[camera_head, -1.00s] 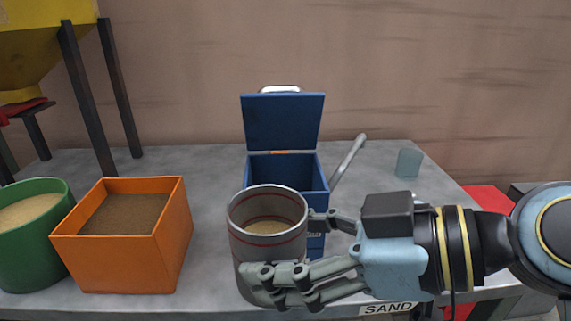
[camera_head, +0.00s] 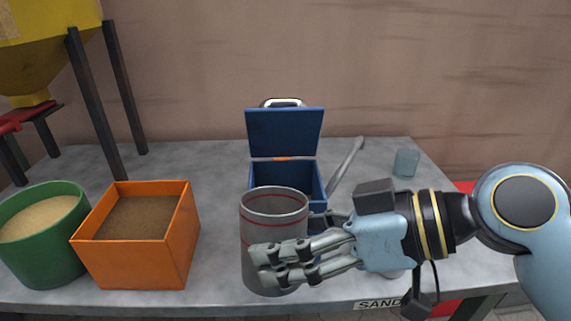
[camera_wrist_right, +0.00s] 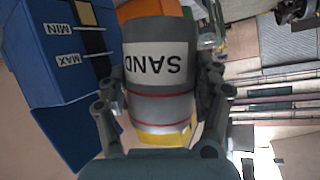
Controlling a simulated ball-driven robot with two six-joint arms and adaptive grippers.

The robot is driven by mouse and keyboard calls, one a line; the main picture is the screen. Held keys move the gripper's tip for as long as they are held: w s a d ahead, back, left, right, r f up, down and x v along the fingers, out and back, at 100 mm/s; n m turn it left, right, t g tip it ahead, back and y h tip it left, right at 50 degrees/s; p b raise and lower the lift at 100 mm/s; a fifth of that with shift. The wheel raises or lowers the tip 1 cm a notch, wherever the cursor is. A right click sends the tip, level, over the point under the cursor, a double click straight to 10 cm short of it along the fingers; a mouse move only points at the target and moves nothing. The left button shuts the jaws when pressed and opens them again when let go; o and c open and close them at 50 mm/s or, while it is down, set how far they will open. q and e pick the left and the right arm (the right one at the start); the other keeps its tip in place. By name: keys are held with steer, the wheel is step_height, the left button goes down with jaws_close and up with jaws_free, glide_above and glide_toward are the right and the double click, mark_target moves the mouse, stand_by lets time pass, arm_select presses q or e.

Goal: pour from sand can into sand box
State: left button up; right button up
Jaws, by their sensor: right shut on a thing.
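The sand can (camera_head: 271,231) is a grey cylinder with red stripes, upright or nearly so. My right gripper (camera_head: 285,248) is shut around its side. In the right wrist view the can (camera_wrist_right: 158,70) sits between the fingers, its "SAND" label upside down in the picture. The sand box (camera_head: 284,135) is blue, with its lid raised, behind the can; the can hides part of its front. Its side with "MIN" and "MAX" marks shows in the wrist view (camera_wrist_right: 60,45). No sand shows inside the can from here. My left gripper is out of view.
An orange box (camera_head: 150,262) of brown material and a green tub (camera_head: 45,262) of sand stand at the left. A yellow hopper (camera_head: 50,50) on dark legs is behind them. A grey bar leans beside the blue box; a bluish cup (camera_head: 406,162) stands at the right.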

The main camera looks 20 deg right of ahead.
mark_target(288, 201)
steer(key=shift+w+d+r+m+g+p, duration=0.15)
steer(key=shift+w+r+m+g+p, duration=0.15)
steer(key=shift+r+g+p, duration=0.25)
steer(key=r+p, duration=0.2)
steer(key=w+r+p, duration=0.1)
steer(key=p, duration=0.1)
steer(key=shift+d+r+m+y, duration=0.2)
steer(key=shift+r+m+y, duration=0.1)
steer(key=shift+m, duration=0.1)
steer(key=shift+w+d+r+g+p, duration=0.1)
steer(key=shift+r+g+p, duration=0.1)
steer(key=shift+g+p, duration=0.2)
steer(key=shift+w+d+m, duration=0.1)
steer(key=shift+w+m, duration=0.2)
steer(key=shift+m, duration=0.2)
steer(key=shift+w+d+r+g+p, duration=0.1)
steer(key=shift+w+g+p, duration=0.05)
steer(key=shift+g+p, duration=0.25)
steer(key=shift+w+d+r+m+g+y+p, duration=0.15)
steer(key=shift+r+m+g+y+p, duration=0.1)
steer(key=shift+r+m+y+p, duration=0.35)
stand_by(0.7)
steer(key=shift+w+f+m+g, duration=0.1)
steer(key=shift+f+m+g, duration=0.45)
steer(key=shift+m+g, duration=0.3)
stand_by(3.2)
